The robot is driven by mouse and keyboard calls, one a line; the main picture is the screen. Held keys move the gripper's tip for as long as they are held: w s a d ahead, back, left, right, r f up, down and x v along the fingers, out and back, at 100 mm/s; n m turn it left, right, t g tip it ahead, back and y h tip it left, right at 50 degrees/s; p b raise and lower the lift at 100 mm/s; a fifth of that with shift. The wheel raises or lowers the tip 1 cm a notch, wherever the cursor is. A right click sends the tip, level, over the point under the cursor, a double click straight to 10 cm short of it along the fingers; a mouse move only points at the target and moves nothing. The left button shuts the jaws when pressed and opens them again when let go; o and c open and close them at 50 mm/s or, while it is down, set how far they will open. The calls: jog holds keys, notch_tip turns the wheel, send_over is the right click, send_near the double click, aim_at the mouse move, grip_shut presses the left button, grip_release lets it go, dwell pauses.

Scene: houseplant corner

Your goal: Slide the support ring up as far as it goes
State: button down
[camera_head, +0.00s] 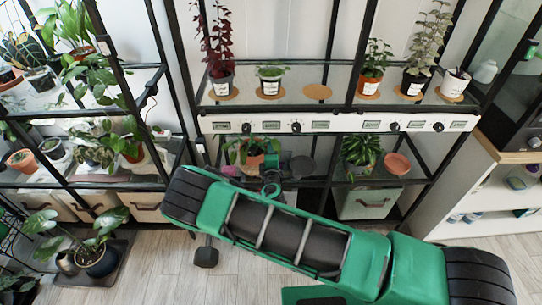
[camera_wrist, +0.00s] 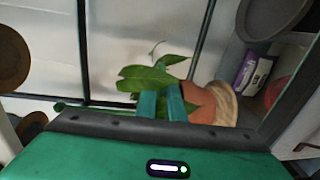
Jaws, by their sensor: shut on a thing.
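A leafy plant (camera_head: 240,146) in a terracotta pot (camera_head: 253,163) stands on the lower shelf behind the end of my arm. In the wrist view its green leaves (camera_wrist: 150,78) and the terracotta pot (camera_wrist: 205,100) lie just beyond my gripper (camera_wrist: 162,103). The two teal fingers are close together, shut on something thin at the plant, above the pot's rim. The support ring itself cannot be made out; the fingers and leaves hide the spot. In the head view my gripper (camera_head: 271,172) is small and partly covered by my arm.
A white panel with knobs (camera_head: 340,124) runs along the shelf edge above the plant. Black rack posts (camera_head: 333,50) stand nearby. A purple-labelled box (camera_wrist: 245,70) stands beside the pot.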

notch_tip(320, 180, up, 7)
jog(key=shift+r, duration=0.1)
dwell(0.3)
jog(key=c, duration=1.9)
grip_release()
jog(key=shift+o, duration=0.2)
jog(key=shift+s, duration=0.15)
jog(key=s+r, duration=0.1)
jog(key=s, duration=0.9)
jog(key=shift+s+a, duration=0.2)
